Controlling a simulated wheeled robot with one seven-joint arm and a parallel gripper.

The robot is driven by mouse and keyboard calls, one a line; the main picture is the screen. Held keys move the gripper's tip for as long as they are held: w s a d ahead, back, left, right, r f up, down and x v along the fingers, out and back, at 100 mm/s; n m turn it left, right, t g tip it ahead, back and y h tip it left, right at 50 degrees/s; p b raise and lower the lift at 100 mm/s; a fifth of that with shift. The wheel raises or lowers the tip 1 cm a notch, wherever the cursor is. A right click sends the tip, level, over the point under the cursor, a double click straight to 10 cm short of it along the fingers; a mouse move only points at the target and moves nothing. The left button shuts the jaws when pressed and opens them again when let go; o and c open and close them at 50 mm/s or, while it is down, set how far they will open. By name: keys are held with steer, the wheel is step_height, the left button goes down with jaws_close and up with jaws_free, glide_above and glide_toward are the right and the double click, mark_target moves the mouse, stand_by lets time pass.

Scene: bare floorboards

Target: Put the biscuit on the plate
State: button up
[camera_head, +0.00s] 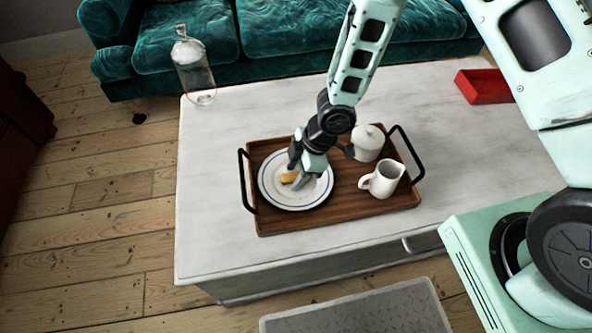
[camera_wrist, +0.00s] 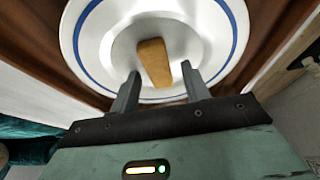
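The biscuit (camera_head: 289,177) is a tan, oblong piece lying on the white plate (camera_head: 283,199), which has a blue ring near its rim. The wrist view shows the biscuit (camera_wrist: 155,62) on the inner part of the plate (camera_wrist: 92,45). My gripper (camera_head: 297,181) is low over the plate, beside the biscuit. In the wrist view my gripper (camera_wrist: 158,90) has its two fingers spread apart, with the near end of the biscuit by the gap between them. Neither finger appears to press on the biscuit.
The plate is on a brown wooden tray (camera_head: 270,222) with black handles. A white lidded pot (camera_head: 367,143) and a white jug (camera_head: 383,180) share the tray. A glass bottle (camera_head: 194,70) and a red tray (camera_head: 484,86) stand on the pale table (camera_head: 215,140). A teal sofa (camera_head: 185,38) is behind.

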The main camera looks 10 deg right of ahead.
steer(key=shift+r, duration=0.1)
steer(key=s+d+r+m+t+h+p, duration=0.1)
steer(key=s+d+r+m+h+p, duration=0.15)
steer(key=r, duration=0.95)
steer(key=s+d+r+m+h+p, duration=0.1)
steer(key=s+d+r+m+p, duration=0.2)
steer(key=r, duration=0.9)
steer(key=s+r+m+g, duration=0.1)
steer(key=s+r+m, duration=0.4)
steer(key=s+r, duration=0.5)
steer(key=s, duration=0.3)
steer(key=shift+a, duration=0.15)
steer(key=shift+r+h+p, duration=0.2)
steer(key=shift+h+p, duration=0.05)
steer(key=shift+p, duration=0.1)
step_height(320, 180, up, 15)
steer(key=p, duration=1.4)
steer(key=shift+f+p, duration=0.15)
steer(key=shift+p, duration=0.25)
